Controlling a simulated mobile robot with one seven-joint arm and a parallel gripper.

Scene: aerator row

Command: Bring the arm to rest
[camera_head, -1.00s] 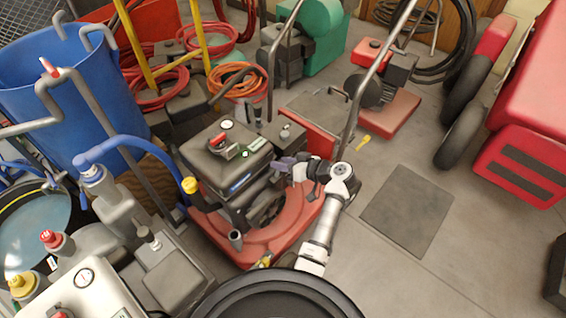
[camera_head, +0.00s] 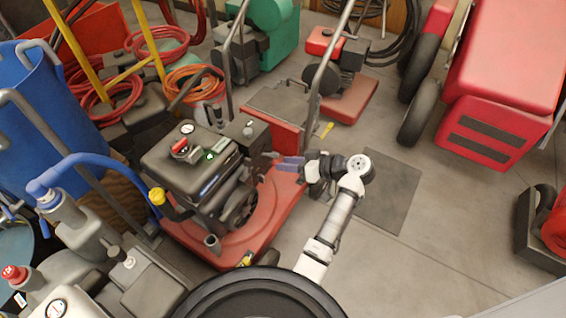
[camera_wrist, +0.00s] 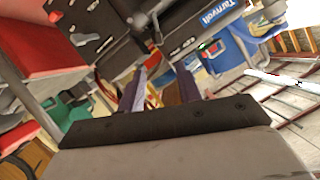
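My arm (camera_head: 340,215) reaches up from the lower middle of the head view, bent at a dark and white joint. My gripper (camera_head: 290,163) points left, toward the red aerator (camera_head: 215,240) with the black engine. Its purple fingers look empty, with a visible gap to the engine's side in the picture; the exact distance is unclear. In the wrist view, the two fingers of my gripper (camera_wrist: 161,75) stand apart with nothing between them. The dark engine (camera_wrist: 110,30), with a "Turnvolt" label, shows tilted beyond them.
A blue bin (camera_head: 45,110) and grey equipment stand at left. A red machine (camera_head: 500,90) with black wheels is at upper right, and another red item (camera_head: 555,235) lies at the right edge. Open floor (camera_head: 420,260) lies right of my arm, around a dark floor plate (camera_head: 390,190).

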